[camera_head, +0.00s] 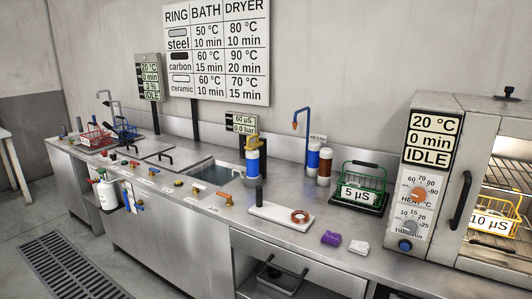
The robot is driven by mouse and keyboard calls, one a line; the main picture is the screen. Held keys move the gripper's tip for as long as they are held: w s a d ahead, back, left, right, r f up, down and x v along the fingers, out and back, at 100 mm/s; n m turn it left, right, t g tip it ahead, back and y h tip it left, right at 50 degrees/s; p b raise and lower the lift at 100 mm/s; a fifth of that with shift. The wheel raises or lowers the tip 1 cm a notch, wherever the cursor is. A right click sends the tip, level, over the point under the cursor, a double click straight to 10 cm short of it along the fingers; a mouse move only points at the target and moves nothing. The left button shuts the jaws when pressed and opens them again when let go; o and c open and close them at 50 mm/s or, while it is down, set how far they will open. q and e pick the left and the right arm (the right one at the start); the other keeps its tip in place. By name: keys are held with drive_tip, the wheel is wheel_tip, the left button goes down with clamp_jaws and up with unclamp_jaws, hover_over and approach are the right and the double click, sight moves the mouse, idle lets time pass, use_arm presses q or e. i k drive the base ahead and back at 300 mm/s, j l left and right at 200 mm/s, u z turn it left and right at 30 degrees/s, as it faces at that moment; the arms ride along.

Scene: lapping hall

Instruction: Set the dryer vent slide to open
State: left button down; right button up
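The dryer (450,130) stands at the right end of the steel counter, cut off by the right edge. Its panel display (432,138) reads 20 °C, 0 min, IDLE. Below are an orange-centred heat dial (419,193), a grey timer dial (409,227) and a blue button (405,246). A dark vertical handle (460,200) is on its front. A small dark knob-like part (508,92) sits on top; I cannot tell whether it is the vent slide, or its setting. Neither gripper is in view.
A yellow basket (493,218) marked 10 µS is inside the lit dryer. The floor at left is mostly clear.

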sight(508, 91)
drive_tip(key=z, duration=1.1)
